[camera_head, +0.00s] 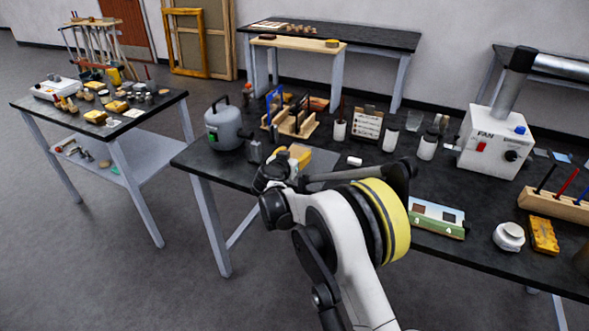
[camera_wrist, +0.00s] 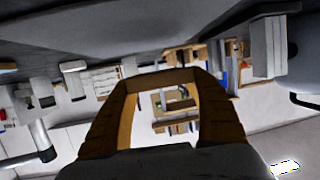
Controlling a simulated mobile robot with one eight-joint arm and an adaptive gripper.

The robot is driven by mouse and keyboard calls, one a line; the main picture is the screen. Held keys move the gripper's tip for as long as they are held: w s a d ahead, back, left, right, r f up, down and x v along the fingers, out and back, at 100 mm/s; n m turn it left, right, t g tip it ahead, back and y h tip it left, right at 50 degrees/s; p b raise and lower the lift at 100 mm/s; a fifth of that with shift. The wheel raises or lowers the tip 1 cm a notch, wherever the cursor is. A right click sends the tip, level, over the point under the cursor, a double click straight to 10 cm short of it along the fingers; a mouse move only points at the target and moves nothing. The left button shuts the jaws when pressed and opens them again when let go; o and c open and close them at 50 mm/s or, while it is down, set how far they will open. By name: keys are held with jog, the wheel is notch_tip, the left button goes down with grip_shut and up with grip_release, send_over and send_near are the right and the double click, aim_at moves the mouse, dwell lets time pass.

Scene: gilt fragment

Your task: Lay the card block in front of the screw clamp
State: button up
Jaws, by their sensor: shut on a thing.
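My gripper (camera_head: 292,156) reaches over the left part of the dark workbench. It is shut on a small tan block, which I take for the card block (camera_head: 301,151). In the wrist view the brownish fingers of my gripper (camera_wrist: 165,88) frame the picture, and a brown bar, likely the card block (camera_wrist: 168,76), spans their tips. A small grey upright piece, likely the screw clamp (camera_head: 255,151), stands left of my gripper, beside the grey pot. It also seems to show in the wrist view (camera_wrist: 264,46). I cannot tell if the block touches the bench.
The grey pot (camera_head: 226,127) stands at the bench's left end. A wooden rack (camera_head: 292,125) with upright tools stands behind my gripper. White jars (camera_head: 390,140) stand right of it. A green-edged box (camera_head: 437,218) and a fan unit (camera_head: 494,143) are farther right.

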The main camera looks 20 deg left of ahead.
jog(key=shift+w+a+f, duration=0.2)
jog(key=shift+a+f, duration=0.25)
jog(key=shift+a, duration=0.15)
jog(key=shift+f+b, duration=1)
jog(key=shift+f, duration=0.9)
jog(key=shift+f, duration=0.2)
jog(key=o, duration=1.1)
jog(key=shift+o, duration=0.2)
jog(key=shift+r, duration=0.1)
jog(key=shift+r, duration=0.25)
jog(key=p+v, duration=0.3)
jog(key=v, duration=0.9)
jog(key=shift+f, duration=0.15)
